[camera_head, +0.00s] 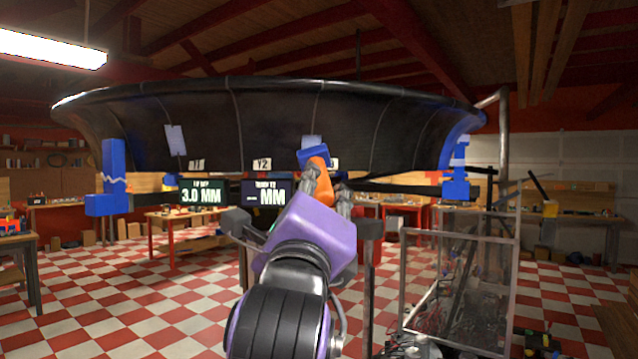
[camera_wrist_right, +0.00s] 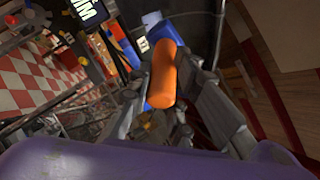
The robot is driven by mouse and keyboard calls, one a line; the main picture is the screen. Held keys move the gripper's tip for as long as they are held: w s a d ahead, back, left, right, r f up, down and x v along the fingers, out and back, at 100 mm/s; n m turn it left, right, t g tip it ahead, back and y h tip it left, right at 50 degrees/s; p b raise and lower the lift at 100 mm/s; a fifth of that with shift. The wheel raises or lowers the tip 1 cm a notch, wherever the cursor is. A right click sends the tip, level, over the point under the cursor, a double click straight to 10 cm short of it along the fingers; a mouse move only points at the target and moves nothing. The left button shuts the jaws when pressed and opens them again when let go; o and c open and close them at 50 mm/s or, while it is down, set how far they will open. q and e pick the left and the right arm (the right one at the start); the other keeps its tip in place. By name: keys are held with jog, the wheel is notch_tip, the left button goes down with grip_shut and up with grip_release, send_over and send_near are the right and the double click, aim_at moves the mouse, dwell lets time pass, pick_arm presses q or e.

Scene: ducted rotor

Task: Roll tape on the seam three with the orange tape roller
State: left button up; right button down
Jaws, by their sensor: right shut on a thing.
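My right gripper (camera_head: 328,190) is shut on the orange tape roller (camera_head: 319,164), which has an orange handle and a blue head. In the right wrist view the orange handle (camera_wrist_right: 162,76) sits between the fingers, with the blue head beyond it. The big black ring duct (camera_head: 270,125) hangs across the head view, with thin vertical seams on its wall. The roller's blue head overlaps the duct's lower wall, just below a pale patch (camera_head: 312,142); I cannot tell whether it touches. Seam three is hard to single out, as the gripper hides part of its label. My left gripper is not in view.
Another pale patch (camera_head: 175,140) is on the duct's left part. Blue supports (camera_head: 113,165) hold the duct at both sides. Two displays hang below it, one reading 3.0 MM (camera_head: 201,194). A clear-panelled frame (camera_head: 460,280) stands at the right. The checkered floor at left is open.

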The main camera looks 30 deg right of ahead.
dwell(0.4)
jog(key=shift+n+y, duration=0.5)
jog(key=shift+y, duration=0.1)
jog(key=shift+w+d+r, duration=0.4)
jog(key=shift+w+r, duration=0.15)
jog(key=shift+w, duration=0.5)
jog(key=shift+w+d+r, duration=0.4)
jog(key=shift+w+r, duration=0.15)
jog(key=shift+w, duration=0.55)
jog(key=shift+w+d+r, duration=0.4)
jog(key=shift+w+r, duration=0.15)
jog(key=shift+w, duration=0.5)
jog(key=shift+w+d+r, duration=0.15)
jog(key=shift+w+d, duration=0.15)
jog(key=shift+w, duration=0.45)
jog(key=shift+s+d, duration=0.25)
jog(key=shift+d, duration=0.4)
jog(key=shift+s+d, duration=0.25)
jog(key=shift+d, duration=0.35)
jog(key=shift+s+d, duration=0.25)
jog(key=shift+d, duration=0.4)
jog(key=shift+a, duration=0.1)
